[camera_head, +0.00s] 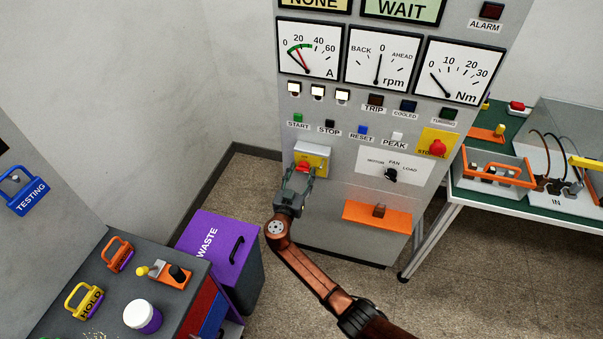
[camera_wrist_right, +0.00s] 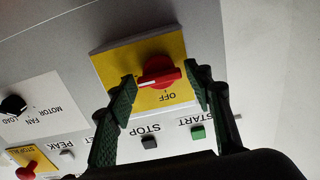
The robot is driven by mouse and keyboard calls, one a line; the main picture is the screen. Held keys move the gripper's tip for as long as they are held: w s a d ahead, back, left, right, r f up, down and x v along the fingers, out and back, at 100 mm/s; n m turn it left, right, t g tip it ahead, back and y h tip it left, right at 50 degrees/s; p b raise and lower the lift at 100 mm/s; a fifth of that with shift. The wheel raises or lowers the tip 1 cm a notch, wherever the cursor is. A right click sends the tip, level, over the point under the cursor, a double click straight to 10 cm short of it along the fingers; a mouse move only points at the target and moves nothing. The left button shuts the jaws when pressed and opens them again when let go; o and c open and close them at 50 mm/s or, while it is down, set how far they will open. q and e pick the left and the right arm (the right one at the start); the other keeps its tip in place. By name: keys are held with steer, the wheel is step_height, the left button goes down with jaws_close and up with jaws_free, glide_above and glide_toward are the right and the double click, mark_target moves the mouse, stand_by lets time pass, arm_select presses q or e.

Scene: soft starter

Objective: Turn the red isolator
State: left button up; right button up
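The red isolator (camera_head: 303,166) is a red rotary handle on a yellow plate at the lower left of the grey panel. In the right wrist view the red handle (camera_wrist_right: 160,72) lies across the yellow plate (camera_wrist_right: 112,66), beside the word OFF. My right gripper (camera_head: 298,178) is at the isolator. In the wrist view its two green fingers (camera_wrist_right: 162,84) are apart, one on each side of the handle; whether they touch it I cannot tell. The head view partly hides the handle behind the gripper. My left gripper is not in view.
Above the isolator are START (camera_head: 298,118) and STOP (camera_head: 329,124) buttons. The fan knob (camera_head: 390,175) and an orange shelf (camera_head: 360,214) are to the right. A purple waste bin (camera_head: 205,250) and a cart with padlock-like items stand left; a bench (camera_head: 490,197) stands right.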

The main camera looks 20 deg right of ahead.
steer(key=c, duration=0.9)
